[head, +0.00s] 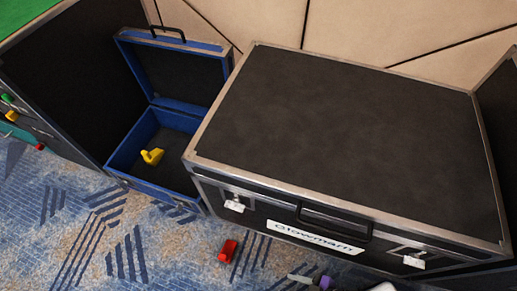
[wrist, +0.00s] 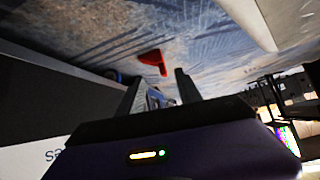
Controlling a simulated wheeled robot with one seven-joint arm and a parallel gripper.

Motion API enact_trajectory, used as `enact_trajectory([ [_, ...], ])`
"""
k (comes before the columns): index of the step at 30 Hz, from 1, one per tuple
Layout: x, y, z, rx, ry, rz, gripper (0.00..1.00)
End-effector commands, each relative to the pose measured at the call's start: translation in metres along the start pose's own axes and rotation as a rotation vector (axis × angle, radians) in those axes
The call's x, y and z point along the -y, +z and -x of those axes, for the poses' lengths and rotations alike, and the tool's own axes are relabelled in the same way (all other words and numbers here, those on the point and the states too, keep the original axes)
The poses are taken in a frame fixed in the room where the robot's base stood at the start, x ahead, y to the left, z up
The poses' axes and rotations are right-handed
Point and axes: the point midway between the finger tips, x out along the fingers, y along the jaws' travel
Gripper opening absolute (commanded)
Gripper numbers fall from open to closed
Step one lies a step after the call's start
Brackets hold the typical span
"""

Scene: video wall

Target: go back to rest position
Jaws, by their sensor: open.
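My gripper (wrist: 158,85) is open, with its two dark fingers apart and nothing held between them. In the head view only a small part of my gripper (head: 308,281) shows at the bottom edge, in front of the large black case and low over the carpet. A red object (head: 228,251) lies on the carpet to its left. In the wrist view the red object (wrist: 152,60) shows beyond the fingertips, apart from them.
The large black case (head: 350,140) with metal edges fills the right. An open blue case (head: 128,149) holds a yellow object (head: 152,156). Another dark case (head: 75,85) stands left. Patterned carpet (head: 120,245) is open at lower left; a padded wall (head: 270,20) is behind.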

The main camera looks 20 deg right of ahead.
Motion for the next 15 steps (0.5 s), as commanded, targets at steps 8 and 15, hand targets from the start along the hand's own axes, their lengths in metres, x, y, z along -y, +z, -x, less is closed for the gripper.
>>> enact_trajectory([
  [8,0.005,0.038,0.033,0.181,0.160,-0.106,0.42],
  [15,-0.011,0.016,0.102,0.190,0.480,-0.211,0.42],
])
